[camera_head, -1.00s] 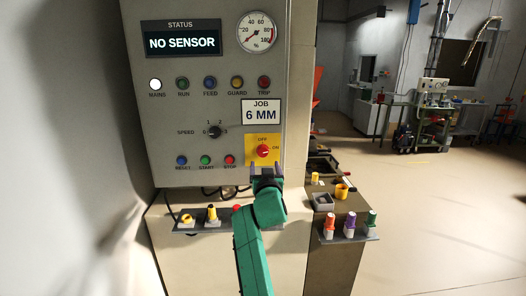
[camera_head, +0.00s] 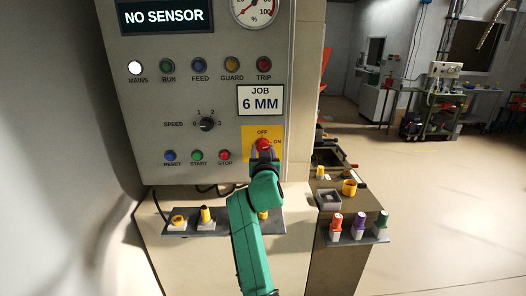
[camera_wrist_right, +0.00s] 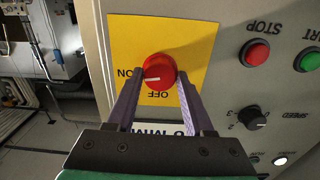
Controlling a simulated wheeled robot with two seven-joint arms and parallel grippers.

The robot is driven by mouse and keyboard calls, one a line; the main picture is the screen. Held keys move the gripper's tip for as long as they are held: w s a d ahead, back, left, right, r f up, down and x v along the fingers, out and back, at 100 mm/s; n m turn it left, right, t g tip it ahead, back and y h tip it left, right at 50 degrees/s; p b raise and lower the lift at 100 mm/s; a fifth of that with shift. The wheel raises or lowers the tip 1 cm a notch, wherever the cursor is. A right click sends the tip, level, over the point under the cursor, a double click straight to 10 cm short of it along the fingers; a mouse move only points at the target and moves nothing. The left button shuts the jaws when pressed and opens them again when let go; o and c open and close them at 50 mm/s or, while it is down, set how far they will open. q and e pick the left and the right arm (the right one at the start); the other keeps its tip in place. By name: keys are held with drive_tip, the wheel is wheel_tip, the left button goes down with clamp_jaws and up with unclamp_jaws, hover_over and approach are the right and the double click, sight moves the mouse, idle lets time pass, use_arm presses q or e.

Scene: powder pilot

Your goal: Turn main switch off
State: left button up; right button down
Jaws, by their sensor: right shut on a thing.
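The main switch is a red round knob (camera_head: 263,144) on a yellow plate (camera_head: 248,133) at the lower right of the grey panel. It also shows in the right wrist view as a red knob (camera_wrist_right: 159,68), where the picture is turned over. Its white mark lies toward ON, not OFF. My right gripper (camera_head: 264,153) is at the knob from below, with its two purple fingers on either side of it, shut on it. My left gripper is not in view.
The panel (camera_head: 150,110) carries a display reading NO SENSOR, a lit white MAINS lamp (camera_head: 135,68), a speed knob (camera_head: 207,124) and RESET, START and STOP buttons. Open floor lies to the right.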

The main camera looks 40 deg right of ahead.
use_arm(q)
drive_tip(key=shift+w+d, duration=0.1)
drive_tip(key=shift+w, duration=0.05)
use_arm(e)
drive_tip(key=shift+n, duration=0.6)
drive_tip(key=n+p, duration=0.2)
drive_tip(key=n, duration=0.3)
drive_tip(key=shift+d+r+n+p, duration=0.1)
drive_tip(key=shift+r+n+p, duration=0.05)
drive_tip(key=shift+n+p, duration=0.2)
drive_tip(key=n+p, duration=0.1)
drive_tip(key=n, duration=0.3)
drive_tip(key=shift+r+n+p, duration=0.1)
drive_tip(key=shift+n+p, duration=0.2)
drive_tip(key=shift+n, duration=0.05)
use_arm(q)
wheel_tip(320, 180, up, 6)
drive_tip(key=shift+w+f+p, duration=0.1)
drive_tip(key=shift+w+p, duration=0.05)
drive_tip(key=shift+p, duration=0.7)
use_arm(e)
drive_tip(key=n, duration=0.4)
drive_tip(key=shift+r, duration=0.1)
drive_tip(key=shift+d, duration=0.1)
